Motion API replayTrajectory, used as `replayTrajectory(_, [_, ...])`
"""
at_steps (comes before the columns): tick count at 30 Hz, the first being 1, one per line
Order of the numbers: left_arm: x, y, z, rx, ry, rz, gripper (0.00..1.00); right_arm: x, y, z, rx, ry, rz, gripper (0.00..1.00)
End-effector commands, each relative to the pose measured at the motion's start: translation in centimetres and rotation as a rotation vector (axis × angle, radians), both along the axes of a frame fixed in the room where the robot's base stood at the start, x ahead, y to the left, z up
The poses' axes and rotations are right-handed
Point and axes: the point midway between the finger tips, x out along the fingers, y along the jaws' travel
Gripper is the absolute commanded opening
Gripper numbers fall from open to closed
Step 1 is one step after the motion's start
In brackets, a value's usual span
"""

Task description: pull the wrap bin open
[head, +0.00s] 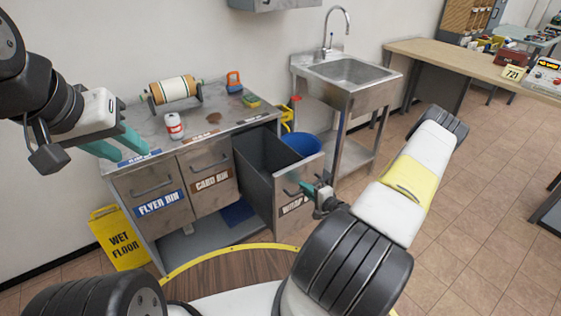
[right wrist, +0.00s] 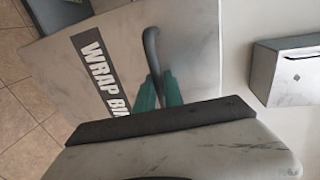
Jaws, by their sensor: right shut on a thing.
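The wrap bin (head: 262,185) is a grey metal drawer at the right end of the counter. It stands pulled out, with its dark inside showing. Its front carries a "WRAP BIN" label, partly hidden by my right arm in the head view and readable in the right wrist view (right wrist: 98,72). My right gripper (head: 314,189) is at the front of the bin. Its teal fingers (right wrist: 158,92) are shut on the dark curved handle (right wrist: 152,48). My left gripper (head: 133,147) has teal fingers spread apart, empty, above the counter's left end.
The flyer bin (head: 148,187) and card bin (head: 208,178) are closed. On the counter are a wrap roll (head: 174,89), a can (head: 174,126) and a sponge (head: 251,101). A blue bucket (head: 303,143) stands behind the open bin. A wet-floor sign (head: 119,240) stands left.

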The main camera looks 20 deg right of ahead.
Motion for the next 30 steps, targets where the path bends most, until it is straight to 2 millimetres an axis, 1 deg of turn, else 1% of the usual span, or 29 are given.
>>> replayTrajectory(1, [0.0, 0.0, 0.0, 0.0, 0.0, 0.0, 0.36, -1.4, -0.5, -0.1, 0.002, 0.004, -0.002, 0.0])
replayTrajectory(3, [0.0, 0.0, 0.0, 0.0, 0.0, 0.0, 0.36, -2.9, -1.0, -0.1, 0.002, 0.003, -0.002, 0.0])
replayTrajectory(6, [0.0, 0.0, 0.0, 0.0, 0.0, 0.0, 0.36, -4.6, -1.6, -0.1, 0.001, 0.003, 0.0, 0.0])
replayTrajectory(10, [0.0, 0.0, 0.0, 0.0, 0.0, 0.0, 0.36, -6.2, -2.1, 0.0, 0.002, 0.002, 0.001, 0.0])
replayTrajectory(16, [0.0, 0.0, 0.0, 0.0, 0.0, 0.0, 0.36, -7.3, -2.5, 0.0, 0.001, 0.001, 0.003, 0.0])
replayTrajectory(26, [0.0, 0.0, 0.0, 0.0, 0.0, 0.0, 0.36, -7.3, -2.5, -0.1, 0.0, 0.001, 0.003, 0.0])
replayTrajectory(27, [0.0, 0.0, 0.0, 0.0, 0.0, 0.0, 0.36, -7.3, -2.5, -0.1, 0.0, 0.001, 0.003, 0.14])
replayTrajectory(30, [0.0, 0.0, 0.0, 0.0, 0.0, 0.0, 0.36, -7.3, -2.6, -0.1, 0.0, 0.001, 0.003, 0.34])
